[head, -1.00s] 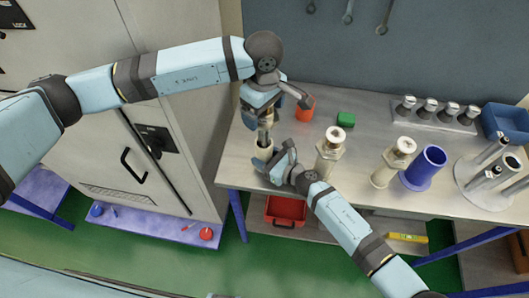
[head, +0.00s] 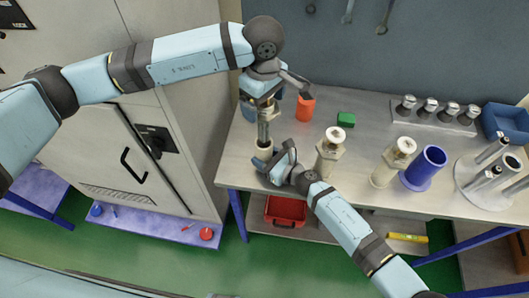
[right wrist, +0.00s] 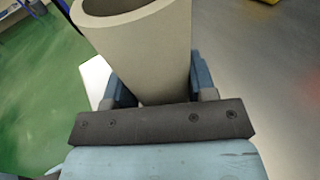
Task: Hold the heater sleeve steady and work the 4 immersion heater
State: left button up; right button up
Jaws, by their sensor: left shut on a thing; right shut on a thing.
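The beige heater sleeve (head: 263,153) stands upright near the left end of the bench. My right gripper (head: 279,165) is shut on it from the right, low on its side. In the right wrist view the sleeve (right wrist: 150,50) is a plain open-topped tube between the fingers. My left gripper (head: 264,98) is above the sleeve, shut on the immersion heater (head: 264,131). The heater's grey rod hangs upright, its lower end at the sleeve's mouth; I cannot tell how much is inside. Two more beige sleeves with pale-capped tops (head: 328,158) (head: 384,174) stand to the right.
A blue cylinder (head: 425,168), a rack of several silver knobs (head: 433,117), a blue bin (head: 506,122) and a round stand (head: 478,188) fill the right side. A red bin (head: 286,211) sits below.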

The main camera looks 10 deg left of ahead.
pick_arm(q)
jog(key=shift+r, duration=0.45)
pick_arm(e)
jog(key=shift+f, duration=0.1)
pick_arm(q)
jog(key=shift+r, duration=2.5)
pick_arm(e)
jog(key=shift+s, duration=0.15)
jog(key=shift+r, duration=0.2)
jog(key=o, duration=1)
jog(key=shift+c, duration=0.2)
pick_arm(q)
jog(key=shift+r, duration=0.1)
pick_arm(e)
jog(key=v, duration=0.7)
jog(key=shift+s+d+r, duration=0.15)
jog(key=shift+s+d, duration=0.05)
jog(key=shift+d, duration=0.1)
jog(key=shift+s+d, duration=0.1)
jog(key=shift+d, duration=0.05)
